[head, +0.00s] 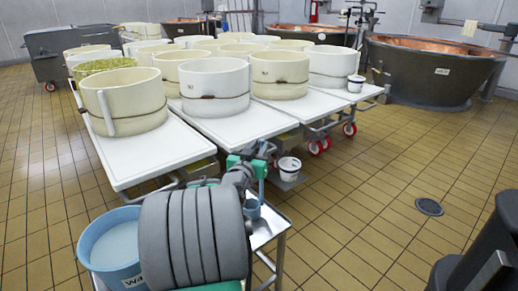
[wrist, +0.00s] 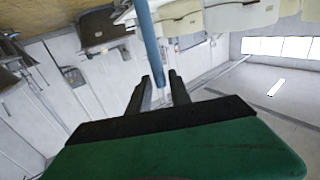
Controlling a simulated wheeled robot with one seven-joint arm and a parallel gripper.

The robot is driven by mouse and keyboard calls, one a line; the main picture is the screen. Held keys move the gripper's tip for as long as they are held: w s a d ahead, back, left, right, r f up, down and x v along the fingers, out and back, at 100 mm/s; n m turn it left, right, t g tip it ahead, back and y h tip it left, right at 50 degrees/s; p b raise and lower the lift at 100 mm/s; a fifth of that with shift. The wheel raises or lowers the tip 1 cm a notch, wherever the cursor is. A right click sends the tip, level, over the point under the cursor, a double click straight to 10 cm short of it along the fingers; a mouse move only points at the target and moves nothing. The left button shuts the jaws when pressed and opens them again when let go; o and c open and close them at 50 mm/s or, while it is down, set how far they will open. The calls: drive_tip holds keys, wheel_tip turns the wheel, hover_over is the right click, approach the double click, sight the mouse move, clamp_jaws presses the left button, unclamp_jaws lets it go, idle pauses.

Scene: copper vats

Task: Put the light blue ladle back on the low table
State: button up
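The light blue ladle (head: 252,209) hangs roughly upright in the head view, cup down, just right of my grey arm. My gripper (head: 256,152) is at the upper part of its handle. In the wrist view the blue handle (wrist: 149,32) runs down between the two dark fingers of my gripper (wrist: 160,82), which look closed on it. The low table (head: 270,231) is a small metal stand, mostly hidden behind my arm. The ladle's cup appears over its top; I cannot tell whether it touches.
A light blue bucket (head: 115,249) with pale contents stands left of my arm. White tables (head: 143,159) with several cream moulds (head: 215,85) fill the middle. A small white bucket (head: 289,168) sits low behind the stand. Copper vats (head: 432,70) stand at the back.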

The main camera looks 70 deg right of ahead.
drive_tip(key=shift+o, duration=1.1)
drive_tip(key=shift+r, duration=0.2)
drive_tip(key=s+a+p, duration=0.1)
drive_tip(key=a, duration=1.1)
drive_tip(key=shift+f, duration=0.1)
